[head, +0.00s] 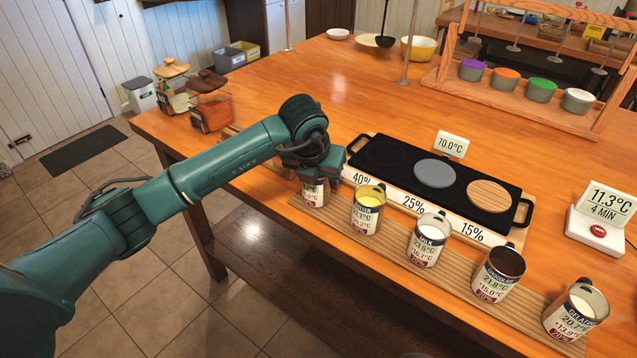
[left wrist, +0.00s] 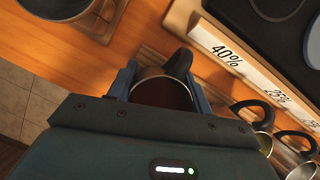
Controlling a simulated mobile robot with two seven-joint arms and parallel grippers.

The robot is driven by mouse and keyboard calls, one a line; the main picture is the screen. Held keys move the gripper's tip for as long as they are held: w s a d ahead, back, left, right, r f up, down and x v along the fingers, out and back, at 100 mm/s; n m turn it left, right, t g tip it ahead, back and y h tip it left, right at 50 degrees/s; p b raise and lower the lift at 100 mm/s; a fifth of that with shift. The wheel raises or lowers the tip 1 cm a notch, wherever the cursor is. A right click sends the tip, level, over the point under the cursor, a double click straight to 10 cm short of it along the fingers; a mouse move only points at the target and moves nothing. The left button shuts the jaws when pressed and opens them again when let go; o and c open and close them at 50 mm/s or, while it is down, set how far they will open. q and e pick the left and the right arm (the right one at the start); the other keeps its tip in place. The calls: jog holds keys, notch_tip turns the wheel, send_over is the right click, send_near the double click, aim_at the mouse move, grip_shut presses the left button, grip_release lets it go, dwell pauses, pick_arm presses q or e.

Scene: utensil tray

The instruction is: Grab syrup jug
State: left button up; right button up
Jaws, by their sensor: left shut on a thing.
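The jug at the left end of the row (head: 313,194) is a metal can with a white label and black handle. Its label is mostly hidden under my left gripper (head: 318,170). In the left wrist view the jug (left wrist: 162,94) holds dark red-brown liquid. It sits between the two fingers of my left gripper (left wrist: 164,88), which is shut on it. The jug stands upright at the end of the slatted wooden strip (head: 400,254). My right gripper is not in view.
Several labelled jugs, such as the yellow one (head: 367,209) and the milk one (head: 429,239), stand to the right. A black hot plate (head: 395,178) lies behind, with a percentage strip (head: 414,204) before it. Wooden-lidded containers (head: 211,113) stand at the left table corner.

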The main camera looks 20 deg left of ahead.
pick_arm(q)
jog(key=c, duration=0.5)
jog(key=shift+o, duration=0.2)
jog(key=shift+r, duration=0.1)
